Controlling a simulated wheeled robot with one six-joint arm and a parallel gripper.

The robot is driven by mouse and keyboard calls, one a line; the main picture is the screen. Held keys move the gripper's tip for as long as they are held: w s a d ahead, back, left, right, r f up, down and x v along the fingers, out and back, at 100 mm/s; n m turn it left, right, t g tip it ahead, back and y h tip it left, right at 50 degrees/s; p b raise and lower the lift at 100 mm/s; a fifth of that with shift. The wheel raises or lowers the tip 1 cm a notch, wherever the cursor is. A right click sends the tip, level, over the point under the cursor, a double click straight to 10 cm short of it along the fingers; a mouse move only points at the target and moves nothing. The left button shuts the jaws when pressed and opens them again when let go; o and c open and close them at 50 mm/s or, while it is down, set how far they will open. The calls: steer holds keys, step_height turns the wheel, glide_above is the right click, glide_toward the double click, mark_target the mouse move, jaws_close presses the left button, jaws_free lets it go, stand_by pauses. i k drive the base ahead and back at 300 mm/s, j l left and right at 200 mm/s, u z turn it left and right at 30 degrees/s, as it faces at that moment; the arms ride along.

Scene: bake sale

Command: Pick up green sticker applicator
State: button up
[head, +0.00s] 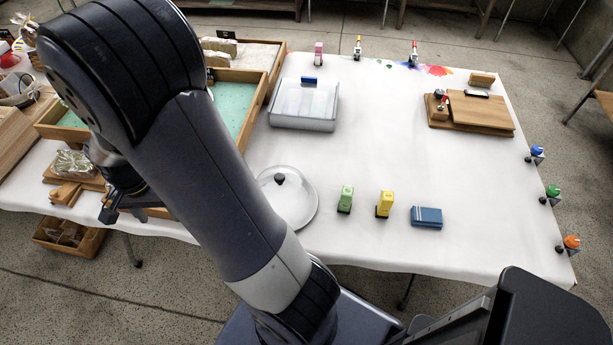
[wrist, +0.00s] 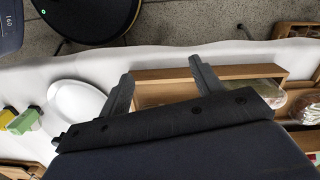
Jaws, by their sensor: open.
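The green sticker applicator (head: 346,198) stands upright near the front edge of the white table, between a white domed lid and a yellow applicator (head: 384,204). In the wrist view the green applicator (wrist: 25,121) is at the far left edge, beside the yellow one. My gripper (wrist: 162,82) is open, with its two fingers apart and nothing between them. It is over a wooden tray area at the table's left part, well away from the green applicator. In the head view my gripper (head: 122,208) is partly hidden by my arm.
The white domed lid (head: 288,197) lies just left of the green applicator. A blue box (head: 426,217) is right of the yellow one. A clear bin (head: 303,106) and wooden board (head: 482,112) stand farther back. The table's middle is clear.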

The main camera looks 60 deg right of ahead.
mark_target(345, 204)
steer(key=z, duration=2.35)
steer(key=k+j+z, duration=0.1)
steer(key=j+z, duration=0.15)
steer(key=z, duration=0.25)
steer(key=k+j+z, duration=0.15)
steer(key=z, duration=0.35)
